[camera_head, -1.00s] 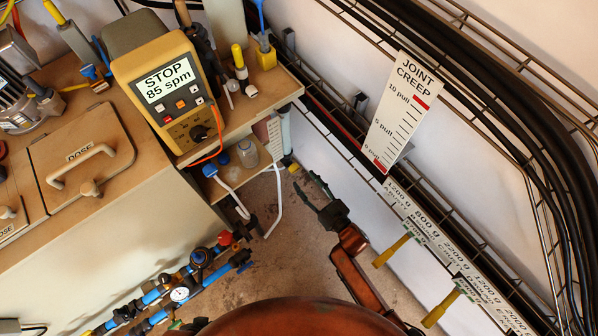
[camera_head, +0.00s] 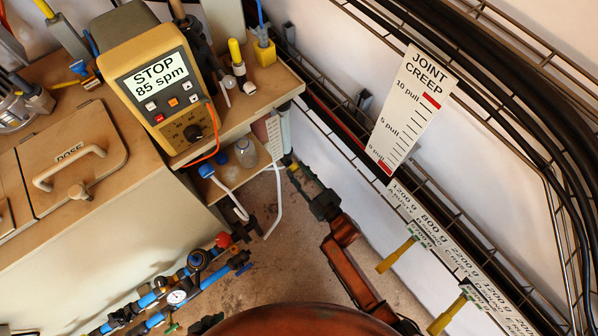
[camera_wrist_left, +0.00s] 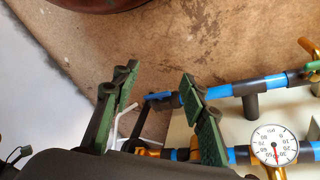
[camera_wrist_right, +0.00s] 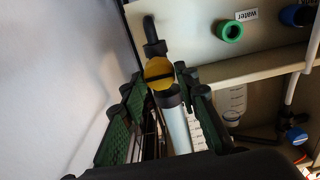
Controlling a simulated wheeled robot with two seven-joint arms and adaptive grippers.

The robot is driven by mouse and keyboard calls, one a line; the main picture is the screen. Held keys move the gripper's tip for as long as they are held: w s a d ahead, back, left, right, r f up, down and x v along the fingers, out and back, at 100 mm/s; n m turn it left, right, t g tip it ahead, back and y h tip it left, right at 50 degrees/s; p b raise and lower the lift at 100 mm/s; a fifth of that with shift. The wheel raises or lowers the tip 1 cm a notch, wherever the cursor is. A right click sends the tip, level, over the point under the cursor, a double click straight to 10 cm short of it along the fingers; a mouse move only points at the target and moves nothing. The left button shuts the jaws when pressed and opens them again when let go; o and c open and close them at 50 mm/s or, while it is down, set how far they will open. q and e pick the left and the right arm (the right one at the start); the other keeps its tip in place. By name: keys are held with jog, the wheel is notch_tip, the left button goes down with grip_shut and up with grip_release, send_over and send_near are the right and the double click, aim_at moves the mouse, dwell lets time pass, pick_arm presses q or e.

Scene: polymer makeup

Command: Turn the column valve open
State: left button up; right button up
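The column (camera_head: 286,130) is a pale upright tube against the dosing bench's right side. Its valve appears in the right wrist view as a round yellow knob with a dark bar across it (camera_wrist_right: 158,73), at the tube's end. My right gripper (camera_head: 302,176) reaches up to the column's lower end. In the right wrist view my right gripper (camera_wrist_right: 157,100) has its green-padded fingers apart, one on each side of the valve and tube; contact cannot be told. My left gripper (camera_wrist_left: 160,95) is open and empty near the blue pipework.
Blue pipes with a gauge (camera_head: 177,297) run below the bench. A bottle (camera_head: 246,152) stands on a small shelf beside the column. A cable rack (camera_head: 340,130) and yellow handles (camera_head: 396,254) line the right wall. A green ring (camera_wrist_right: 229,31) sits beside the "water" label.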

jog(key=c, duration=0.7)
jog(key=shift+o, duration=0.2)
